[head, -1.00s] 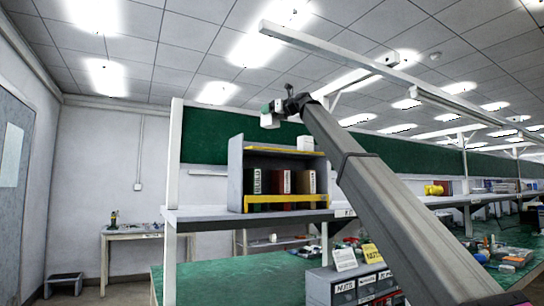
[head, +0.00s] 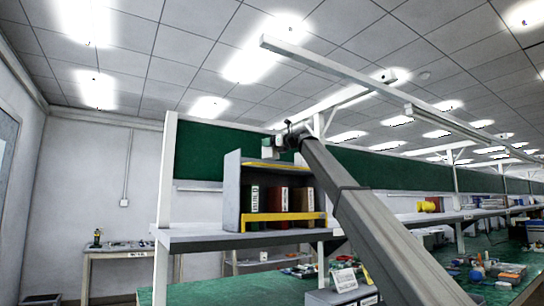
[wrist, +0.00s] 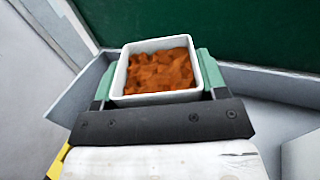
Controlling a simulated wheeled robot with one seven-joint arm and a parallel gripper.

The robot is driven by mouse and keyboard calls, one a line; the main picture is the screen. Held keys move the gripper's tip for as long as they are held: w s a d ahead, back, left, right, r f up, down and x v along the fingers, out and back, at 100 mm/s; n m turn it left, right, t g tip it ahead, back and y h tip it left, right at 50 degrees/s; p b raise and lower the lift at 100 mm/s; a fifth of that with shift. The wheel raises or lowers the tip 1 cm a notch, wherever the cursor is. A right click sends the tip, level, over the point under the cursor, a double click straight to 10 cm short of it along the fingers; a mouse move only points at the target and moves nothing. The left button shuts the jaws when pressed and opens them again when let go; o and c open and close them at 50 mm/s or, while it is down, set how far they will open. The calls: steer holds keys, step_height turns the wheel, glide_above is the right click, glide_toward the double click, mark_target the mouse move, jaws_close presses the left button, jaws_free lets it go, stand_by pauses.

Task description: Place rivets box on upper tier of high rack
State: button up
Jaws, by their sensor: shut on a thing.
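My gripper (head: 285,143) is shut on the rivets box, a small white open box (wrist: 158,97) filled with brown-orange pieces. In the wrist view one green finger (wrist: 158,85) presses on each side of the box, and it looks upright. In the head view the box is small and partly covered by the gripper. The high rack (head: 232,195) is a grey shelf unit with yellow front strips. My gripper is at the height of its upper tier, above or just over it. I cannot tell whether the box touches the tier.
Binders (head: 277,200) stand on the rack's lower tier. A white object (wrist: 303,155) shows at the right edge of the wrist view, beside the gripper. The rack's grey wall (wrist: 85,95) is close on the left. A green board (head: 215,155) is behind.

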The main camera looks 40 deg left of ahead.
mark_target(272, 159)
steer(key=shift+w+d+f, duration=0.1)
steer(key=shift+w+f, duration=0.2)
steer(key=shift+w, duration=0.1)
steer(key=shift+f, duration=1.95)
steer(key=o, duration=1.1)
steer(key=shift+f, duration=0.1)
steer(key=d, duration=1.2)
